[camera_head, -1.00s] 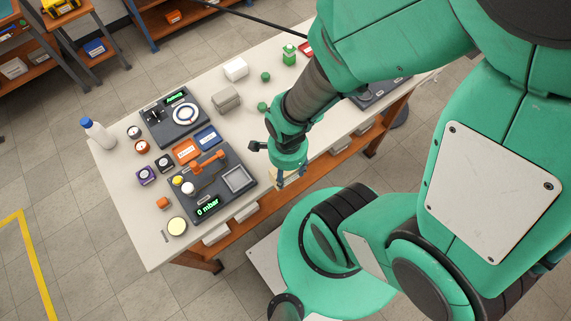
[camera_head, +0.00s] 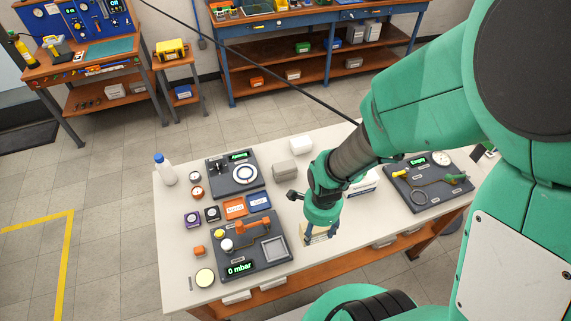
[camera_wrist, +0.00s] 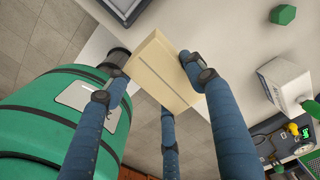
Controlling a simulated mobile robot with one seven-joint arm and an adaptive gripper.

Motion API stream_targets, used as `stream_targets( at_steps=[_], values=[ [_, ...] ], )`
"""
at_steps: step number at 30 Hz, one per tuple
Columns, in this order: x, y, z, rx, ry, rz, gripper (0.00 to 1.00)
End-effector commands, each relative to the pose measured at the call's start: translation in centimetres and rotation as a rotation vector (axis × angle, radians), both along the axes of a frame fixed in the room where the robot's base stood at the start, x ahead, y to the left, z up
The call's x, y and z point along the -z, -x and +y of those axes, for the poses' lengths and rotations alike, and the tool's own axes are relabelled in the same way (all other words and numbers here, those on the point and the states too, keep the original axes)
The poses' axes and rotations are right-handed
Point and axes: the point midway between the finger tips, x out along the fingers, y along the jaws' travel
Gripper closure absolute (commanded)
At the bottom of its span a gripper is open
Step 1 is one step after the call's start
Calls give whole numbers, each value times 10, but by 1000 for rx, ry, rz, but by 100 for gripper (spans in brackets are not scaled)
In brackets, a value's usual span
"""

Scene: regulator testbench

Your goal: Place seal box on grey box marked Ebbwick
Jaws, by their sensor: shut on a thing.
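A cream box (camera_wrist: 165,72), which seems to be the seal box, is held between the blue fingers of my gripper (camera_wrist: 150,85) in the wrist view. In the head view my gripper (camera_head: 318,232) hangs over the front edge of the table, with part of the cream box (camera_head: 320,239) showing below it. A grey box (camera_head: 284,167) sits at the back middle of the table, up and left of my gripper. I cannot read any marking on it. Other pale grey boxes stand on shelves, also unreadable.
A pressure panel (camera_head: 252,247) reading 0 mbar is left of my gripper, and a dial panel (camera_head: 236,174) is behind it. Another panel (camera_head: 428,184) is at the right. A bottle (camera_head: 164,168) stands at the left end.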

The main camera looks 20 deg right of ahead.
Motion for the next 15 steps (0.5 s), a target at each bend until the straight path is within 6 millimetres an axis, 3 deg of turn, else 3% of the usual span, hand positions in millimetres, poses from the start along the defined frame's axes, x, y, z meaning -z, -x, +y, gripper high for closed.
stream_targets(
  at_steps=[1, 9, 15],
  values=[
    [-10, -16, 0, -3, 0, 0, 88],
    [-34, -96, -2, -18, 0, 1, 88],
    [-44, -138, -2, -26, 0, 0, 88]
  ],
)
